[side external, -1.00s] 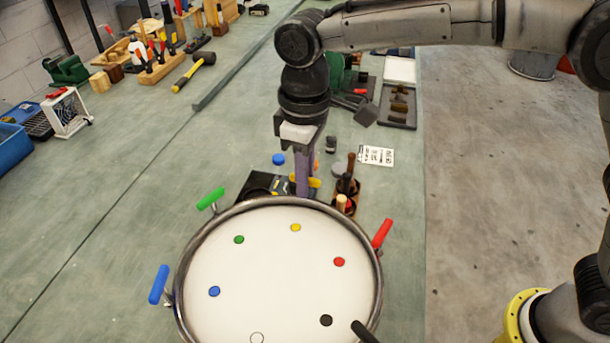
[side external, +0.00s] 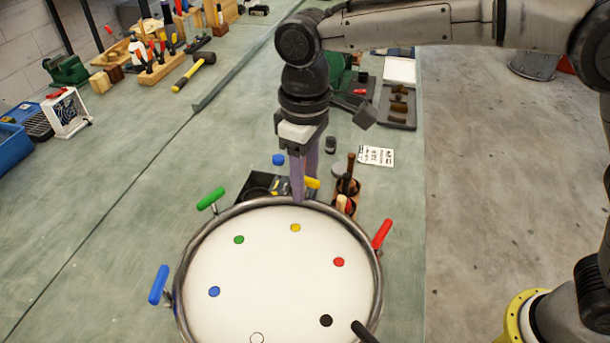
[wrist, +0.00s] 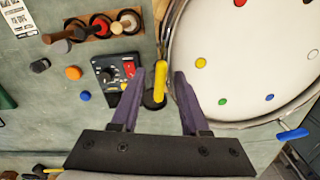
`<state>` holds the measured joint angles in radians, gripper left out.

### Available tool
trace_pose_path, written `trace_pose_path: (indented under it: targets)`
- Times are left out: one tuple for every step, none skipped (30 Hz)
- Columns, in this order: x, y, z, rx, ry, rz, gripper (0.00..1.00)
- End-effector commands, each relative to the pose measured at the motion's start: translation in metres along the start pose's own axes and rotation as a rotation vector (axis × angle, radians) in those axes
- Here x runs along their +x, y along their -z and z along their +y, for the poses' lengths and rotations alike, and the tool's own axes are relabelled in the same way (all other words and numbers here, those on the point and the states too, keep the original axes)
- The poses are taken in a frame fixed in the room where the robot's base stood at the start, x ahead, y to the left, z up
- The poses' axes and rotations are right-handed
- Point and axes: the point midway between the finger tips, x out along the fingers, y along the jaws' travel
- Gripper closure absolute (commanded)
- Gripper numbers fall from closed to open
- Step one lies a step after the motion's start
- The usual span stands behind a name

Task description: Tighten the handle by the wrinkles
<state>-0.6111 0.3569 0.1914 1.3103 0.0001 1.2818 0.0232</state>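The drum (side external: 186,255) has a white head (side external: 275,275) with coloured dots near its rim; I cannot make out wrinkles. Around it are a green handle (side external: 210,199), a blue handle (side external: 159,285), a red handle (side external: 382,234), a black handle (side external: 364,331) and a yellow handle (side external: 312,183). My gripper (side external: 304,190) is down at the far rim by the yellow handle. In the wrist view, my gripper (wrist: 159,74) is open, with the yellow handle (wrist: 160,82) between its fingers and gaps on both sides. The blue handle (wrist: 293,133) shows at right.
Beyond the drum are a black control box (wrist: 112,73), a wooden holder (wrist: 98,27) with upright tools, and blue and orange round pieces. A white printed card (side external: 376,156) lies farther back.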

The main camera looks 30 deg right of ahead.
Motion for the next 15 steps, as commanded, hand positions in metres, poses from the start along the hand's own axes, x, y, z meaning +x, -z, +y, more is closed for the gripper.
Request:
trace_pose_path:
  targets:
    - [0.000, 0.000, 0.000, 0.000, 0.000, -0.001, 0.55]
    - [0.000, 0.000, 0.000, 0.000, 0.000, -0.001, 0.55]
    - [0.001, 0.000, 0.000, 0.000, 0.000, -0.001, 0.55]
    - [0.000, 0.000, 0.000, 0.000, 0.000, -0.001, 0.55]
    - [0.000, 0.000, 0.000, 0.000, 0.000, -0.001, 0.55]
    - [-0.001, 0.000, 0.000, 0.000, 0.000, 0.000, 0.55]
    - [-0.002, 0.000, 0.000, 0.000, 0.000, 0.000, 0.55]
    - [-0.004, 0.000, 0.000, 0.000, 0.000, 0.000, 0.55]
    - [-0.008, 0.001, 0.000, 0.000, 0.000, 0.001, 0.55]
    - [-0.012, 0.001, 0.000, 0.000, 0.000, 0.002, 0.55]
    - [-0.016, 0.001, 0.000, 0.000, 0.000, 0.003, 0.55]
    - [-0.023, 0.001, 0.000, 0.000, 0.000, 0.004, 0.55]
    - [-0.029, 0.001, 0.000, 0.000, 0.000, 0.005, 0.55]
    - [-0.035, 0.001, 0.000, 0.000, 0.000, 0.004, 0.55]
    - [-0.043, 0.002, 0.000, 0.000, 0.000, 0.005, 0.55]
